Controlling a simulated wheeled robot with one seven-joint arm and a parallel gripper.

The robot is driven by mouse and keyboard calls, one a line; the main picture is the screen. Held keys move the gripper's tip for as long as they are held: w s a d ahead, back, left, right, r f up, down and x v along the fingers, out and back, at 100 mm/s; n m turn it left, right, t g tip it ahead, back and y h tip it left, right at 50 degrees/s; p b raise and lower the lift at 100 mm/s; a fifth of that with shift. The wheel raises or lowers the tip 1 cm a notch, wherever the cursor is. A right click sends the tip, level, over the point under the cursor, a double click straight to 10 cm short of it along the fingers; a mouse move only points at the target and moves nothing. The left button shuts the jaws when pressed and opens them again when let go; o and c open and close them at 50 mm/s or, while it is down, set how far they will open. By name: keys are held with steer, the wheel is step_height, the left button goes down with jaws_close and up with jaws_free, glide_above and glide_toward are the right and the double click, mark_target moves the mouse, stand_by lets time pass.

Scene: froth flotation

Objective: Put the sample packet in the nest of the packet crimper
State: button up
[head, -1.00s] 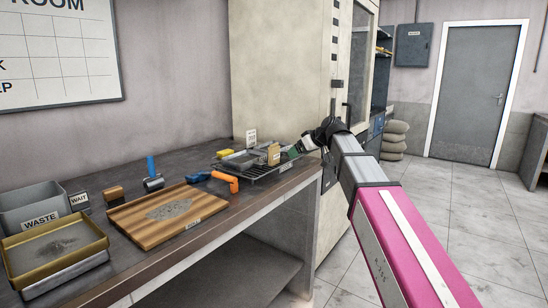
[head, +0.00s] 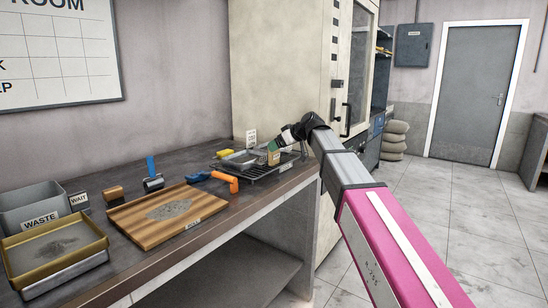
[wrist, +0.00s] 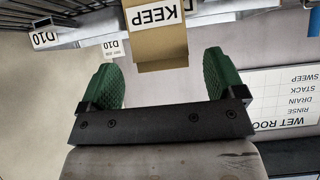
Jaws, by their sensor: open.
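A tan packet (head: 274,156) with a white KEEP label stands upright on the wire rack at the far end of the bench. In the wrist view the packet (wrist: 157,45) shows between and ahead of my gripper's green fingers, with a gap on each side. My gripper (wrist: 160,66) is open and empty. In the head view my gripper (head: 276,147) is right at the packet, partly covering it. I cannot make out the packet crimper or its nest for certain in these frames.
The wire rack (head: 262,173) holds a metal pan (head: 240,158). Nearer on the bench are an orange-and-blue tool (head: 222,180), a wooden board (head: 145,219) with grey powder, a brass-coloured tray (head: 28,262) and a grey WASTE bin (head: 35,197).

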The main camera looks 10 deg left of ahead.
mark_target(274, 156)
steer(key=x, duration=0.3)
steer(key=shift+a+f, duration=0.2)
steer(key=shift+f, duration=0.25)
steer(key=c, duration=1.1)
